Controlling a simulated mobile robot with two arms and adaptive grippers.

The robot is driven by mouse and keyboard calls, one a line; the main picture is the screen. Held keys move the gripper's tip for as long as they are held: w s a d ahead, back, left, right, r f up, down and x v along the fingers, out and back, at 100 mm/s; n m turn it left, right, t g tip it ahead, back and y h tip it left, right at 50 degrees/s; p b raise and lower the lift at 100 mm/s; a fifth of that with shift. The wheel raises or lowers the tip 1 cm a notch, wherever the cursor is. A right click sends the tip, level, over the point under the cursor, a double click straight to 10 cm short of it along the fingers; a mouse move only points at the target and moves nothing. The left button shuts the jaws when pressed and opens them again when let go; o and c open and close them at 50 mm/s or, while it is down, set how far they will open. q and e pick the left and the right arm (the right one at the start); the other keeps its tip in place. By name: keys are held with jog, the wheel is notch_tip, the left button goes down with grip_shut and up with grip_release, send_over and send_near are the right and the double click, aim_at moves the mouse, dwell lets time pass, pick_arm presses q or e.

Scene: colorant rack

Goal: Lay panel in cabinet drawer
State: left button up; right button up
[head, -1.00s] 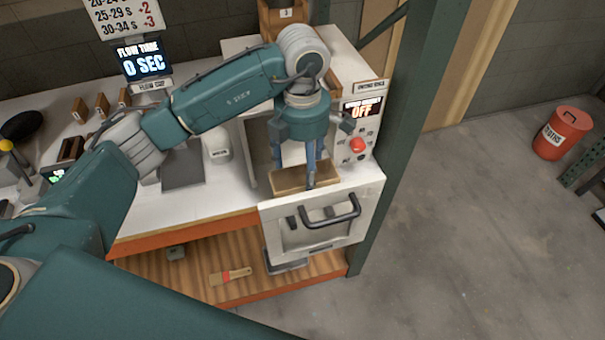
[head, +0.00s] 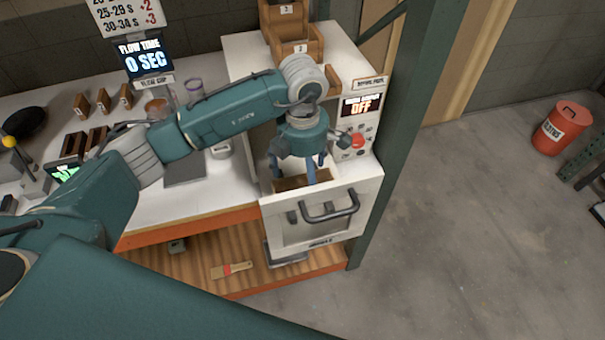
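The panel (head: 291,184) is a small brown wooden board. It shows in the head view low inside the open top of the white cabinet drawer (head: 290,231), behind the drawer front with its dark handle. My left gripper (head: 296,172) points down into the drawer, its blue fingers around the panel or just above it. Its fingers and wrist hide part of the panel, so I cannot tell whether they still grip it or whether the panel rests on the drawer floor. My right gripper is not in view.
The cabinet's control face (head: 361,118) with a red button stands right of my gripper, near a green post (head: 394,140). Wooden holders (head: 290,35) stand on the cabinet top. A brush (head: 232,270) lies on the lower shelf. A red bin (head: 562,128) stands on the floor.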

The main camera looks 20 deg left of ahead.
aim_at(303, 179)
pick_arm(q)
jog(key=shift+r, duration=0.15)
jog(key=shift+r, duration=0.15)
notch_tip(303, 179, up, 12)
jog(key=b, duration=0.4)
dwell(0.4)
